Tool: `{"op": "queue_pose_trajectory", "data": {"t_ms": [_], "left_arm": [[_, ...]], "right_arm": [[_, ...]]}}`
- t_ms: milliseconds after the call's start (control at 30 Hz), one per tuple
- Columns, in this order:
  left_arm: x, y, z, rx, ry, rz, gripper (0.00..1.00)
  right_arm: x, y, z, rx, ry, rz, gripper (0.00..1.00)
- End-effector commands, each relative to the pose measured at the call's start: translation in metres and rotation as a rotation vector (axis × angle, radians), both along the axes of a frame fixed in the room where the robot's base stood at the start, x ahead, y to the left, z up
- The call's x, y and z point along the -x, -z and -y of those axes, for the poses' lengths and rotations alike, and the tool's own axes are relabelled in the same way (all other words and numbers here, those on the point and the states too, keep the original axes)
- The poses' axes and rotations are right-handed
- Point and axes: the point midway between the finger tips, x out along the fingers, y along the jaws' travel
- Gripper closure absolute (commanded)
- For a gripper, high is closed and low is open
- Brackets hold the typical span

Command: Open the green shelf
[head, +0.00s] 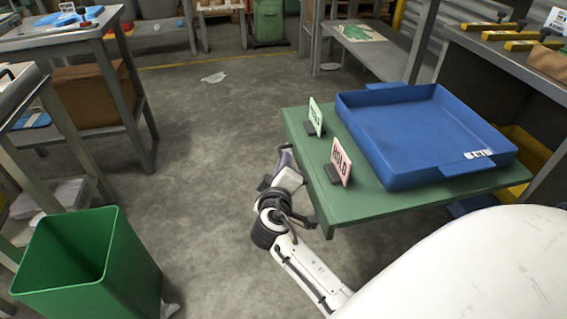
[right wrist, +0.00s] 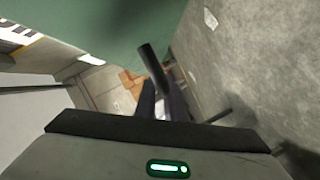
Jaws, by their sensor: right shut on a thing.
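The green shelf (head: 400,200) is a flat green board with a blue tray (head: 425,130) on it. A pale green sign (head: 316,116) and a pink HOLD sign (head: 341,162) stand near its left edge. My right gripper (head: 287,168) is at that left edge, low beside the board. In the right wrist view the fingers (right wrist: 160,100) are shut on a dark bar-like handle (right wrist: 149,60) in front of the green surface (right wrist: 115,28). My gripper hides part of the handle. My left gripper is not in view.
A green bin (head: 85,260) stands at the lower left, near a metal workbench (head: 55,38). Concrete floor left of the shelf is clear, except for a scrap of paper (head: 213,77).

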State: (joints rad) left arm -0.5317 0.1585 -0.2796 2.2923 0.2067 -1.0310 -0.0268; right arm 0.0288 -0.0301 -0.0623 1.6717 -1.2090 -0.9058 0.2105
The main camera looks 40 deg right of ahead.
Motion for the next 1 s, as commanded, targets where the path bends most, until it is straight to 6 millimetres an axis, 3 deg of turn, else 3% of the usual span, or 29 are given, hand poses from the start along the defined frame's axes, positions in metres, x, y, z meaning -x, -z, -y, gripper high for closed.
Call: {"op": "queue_pose_trajectory", "data": {"t_ms": [67, 100, 200, 567, 1000], "left_arm": [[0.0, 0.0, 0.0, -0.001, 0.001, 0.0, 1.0], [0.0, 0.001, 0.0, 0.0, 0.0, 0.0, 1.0], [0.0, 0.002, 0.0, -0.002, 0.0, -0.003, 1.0], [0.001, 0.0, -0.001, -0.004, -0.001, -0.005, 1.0], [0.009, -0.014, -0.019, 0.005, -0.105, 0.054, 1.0]], "right_arm": [[0.0, 0.0, 0.0, -0.001, 0.003, 0.0, 1.0], [0.0, 0.0, 0.0, -0.001, 0.003, 0.0, 0.89], [0.0, 0.0, 0.0, -0.001, 0.002, 0.0, 0.72], [0.0, -0.006, 0.0, -0.001, 0.0, 0.002, 0.72], [-0.001, -0.089, 0.001, 0.005, 0.001, 0.012, 0.72]]}}
